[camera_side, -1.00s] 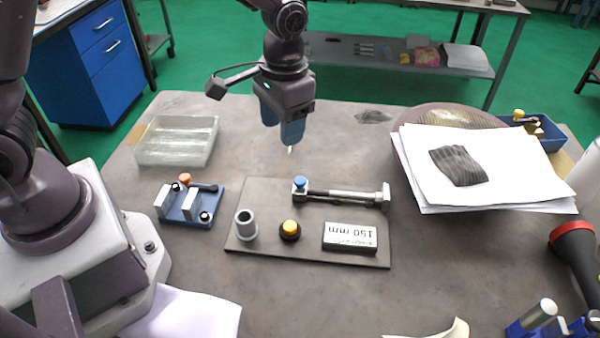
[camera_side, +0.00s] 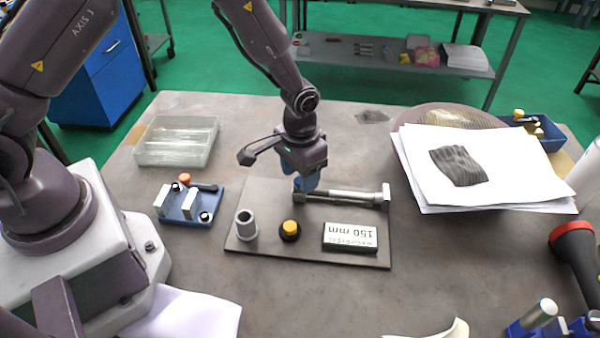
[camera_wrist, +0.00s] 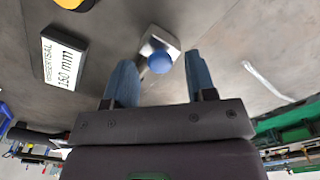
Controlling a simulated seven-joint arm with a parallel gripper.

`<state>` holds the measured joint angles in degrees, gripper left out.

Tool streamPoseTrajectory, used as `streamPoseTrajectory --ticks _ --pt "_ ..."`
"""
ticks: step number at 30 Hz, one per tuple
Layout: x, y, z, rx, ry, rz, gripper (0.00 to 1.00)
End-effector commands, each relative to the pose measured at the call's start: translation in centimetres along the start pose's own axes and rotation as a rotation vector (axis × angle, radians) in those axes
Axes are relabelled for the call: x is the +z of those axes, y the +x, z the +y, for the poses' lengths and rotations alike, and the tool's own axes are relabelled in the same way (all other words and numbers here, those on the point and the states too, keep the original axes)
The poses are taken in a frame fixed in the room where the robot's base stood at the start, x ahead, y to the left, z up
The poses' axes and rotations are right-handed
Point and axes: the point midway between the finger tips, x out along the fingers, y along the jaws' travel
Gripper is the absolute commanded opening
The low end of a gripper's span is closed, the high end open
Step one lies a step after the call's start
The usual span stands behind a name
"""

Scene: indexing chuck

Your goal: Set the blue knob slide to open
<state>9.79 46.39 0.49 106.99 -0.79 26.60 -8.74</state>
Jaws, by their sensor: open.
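The slide (camera_side: 345,197) is a dark and metallic rail on the grey plate, with a metal block at its right end. In the wrist view the blue knob (camera_wrist: 160,63) shows beside a metal block (camera_wrist: 158,40), between the two blue fingers. My gripper (camera_side: 306,185) is at the left end of the slide, pointing down and hiding the knob in the side view. It also shows in the wrist view (camera_wrist: 160,60), open, with a gap between each finger and the knob. I cannot tell whether the fingertips are at the knob's height.
On the plate (camera_side: 270,194) stand a grey cylinder (camera_side: 245,226), a yellow button (camera_side: 290,228) and a block marked 150 mm (camera_side: 350,236). A blue fixture (camera_side: 190,207) is to the left, a clear tray (camera_side: 177,142) behind it. Papers (camera_side: 480,165) lie to the right.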

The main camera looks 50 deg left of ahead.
Motion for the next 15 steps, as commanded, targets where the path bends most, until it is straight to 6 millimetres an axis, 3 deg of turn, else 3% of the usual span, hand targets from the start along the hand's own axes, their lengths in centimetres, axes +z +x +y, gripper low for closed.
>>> streamPoseTrajectory --ticks 10,11,15 --pt "0.0 0.54 0.0 0.0 0.0 0.0 0.51" --pt "0.0 0.54 0.0 0.0 0.0 0.0 0.49" --pt "0.0 0.53 0.0 0.0 0.0 0.0 0.17"
